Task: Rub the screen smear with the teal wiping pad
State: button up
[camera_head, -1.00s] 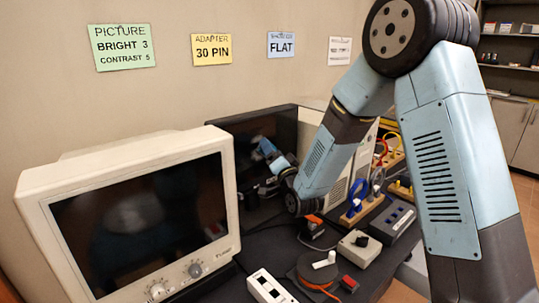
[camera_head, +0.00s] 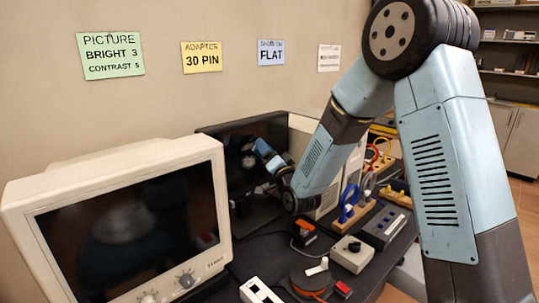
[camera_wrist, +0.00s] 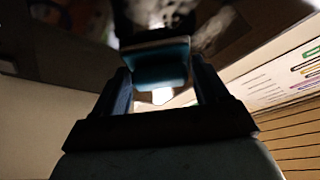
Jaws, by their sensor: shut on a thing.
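In the wrist view my gripper (camera_wrist: 160,80) is shut on the teal wiping pad (camera_wrist: 160,66), which sits between its two fingers. Beyond the pad is a dark glossy surface with a pale, cloudy smear (camera_wrist: 208,28). I cannot tell whether the pad touches that surface. In the head view my arm reaches down to a dark flat screen (camera_head: 222,132) behind the beige monitor. Blue arm shapes show against this screen, perhaps partly as a reflection. The pad and the fingers cannot be made out there.
The beige CRT monitor (camera_head: 118,160) fills the left front, with a blurred grey patch on its glass. Right of it are a grey control box (camera_head: 352,254), an orange cable reel (camera_head: 312,282), a white strip (camera_head: 258,291) and wooden stands with coloured cables (camera_head: 354,212).

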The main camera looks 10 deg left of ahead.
aim_at(245, 145)
jog(key=shift+s+a, duration=1.25)
jog(key=shift+s, duration=0.15)
jog(key=shift+s+a, duration=1.2)
jog(key=shift+s, duration=0.2)
jog(key=shift+r, duration=0.95)
jog(key=shift+w+d, duration=1.25)
jog(key=shift+w, duration=0.3)
jog(key=shift+w+d, duration=1.25)
jog(key=shift+w, duration=0.25)
jog(key=s+d, duration=0.4)
jog(key=shift+d, duration=0.3)
jog(key=shift+s+d, duration=0.95)
jog(key=shift+d, duration=0.2)
